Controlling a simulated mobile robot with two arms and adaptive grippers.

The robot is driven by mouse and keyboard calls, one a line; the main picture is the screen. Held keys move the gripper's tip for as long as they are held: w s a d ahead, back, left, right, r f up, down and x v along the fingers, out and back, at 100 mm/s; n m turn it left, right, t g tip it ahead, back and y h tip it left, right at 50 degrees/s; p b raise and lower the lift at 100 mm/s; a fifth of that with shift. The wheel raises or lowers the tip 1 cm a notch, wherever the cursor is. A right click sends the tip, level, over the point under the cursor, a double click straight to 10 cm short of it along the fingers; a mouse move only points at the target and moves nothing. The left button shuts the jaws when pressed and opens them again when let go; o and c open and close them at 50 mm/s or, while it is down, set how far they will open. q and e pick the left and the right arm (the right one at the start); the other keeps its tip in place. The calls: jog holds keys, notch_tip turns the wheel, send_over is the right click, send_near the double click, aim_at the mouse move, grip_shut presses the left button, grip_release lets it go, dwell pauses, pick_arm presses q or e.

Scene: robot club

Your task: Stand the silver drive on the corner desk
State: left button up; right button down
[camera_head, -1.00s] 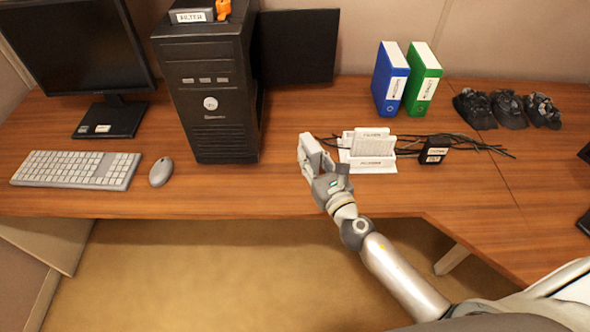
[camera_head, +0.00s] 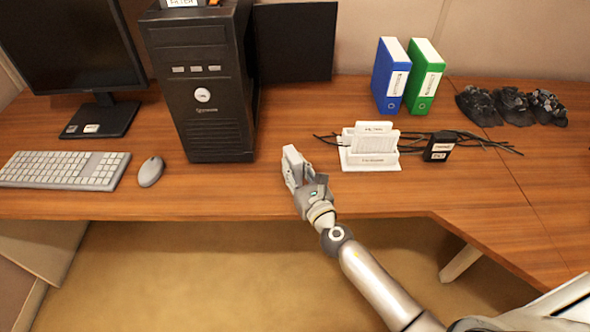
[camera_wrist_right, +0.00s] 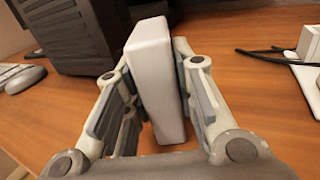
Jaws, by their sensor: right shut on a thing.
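The silver drive (camera_head: 293,164) is a pale upright block held between the fingers of my right gripper (camera_head: 306,184), over the front part of the corner desk (camera_head: 230,195). In the right wrist view the drive (camera_wrist_right: 155,75) stands between both fingers of the right gripper (camera_wrist_right: 157,105), which is shut on it. I cannot tell whether its lower edge touches the desk, as the gripper hides it. The drive is in front and to the right of the black computer tower. My left gripper is not in view.
A black computer tower (camera_head: 208,110) stands behind left. A white holder (camera_head: 370,163) with cables and a small black box (camera_head: 440,147) is to the right. A mouse (camera_head: 150,171) and keyboard (camera_head: 65,169) lie left. Blue (camera_head: 391,75) and green (camera_head: 424,78) binders stand behind. Bare wood surrounds the drive.

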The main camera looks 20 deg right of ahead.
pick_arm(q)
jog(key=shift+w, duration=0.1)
pick_arm(e)
jog(key=shift+f, duration=0.15)
jog(key=c, duration=1.2)
grip_release()
pick_arm(q)
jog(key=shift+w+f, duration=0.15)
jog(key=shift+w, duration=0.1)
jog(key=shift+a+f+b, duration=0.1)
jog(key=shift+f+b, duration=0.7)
jog(key=shift+b, duration=0.15)
pick_arm(e)
jog(key=s+d, duration=0.1)
jog(key=s, duration=1.1)
jog(key=shift+d, duration=0.2)
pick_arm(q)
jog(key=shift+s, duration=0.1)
pick_arm(e)
jog(key=shift+r, duration=0.2)
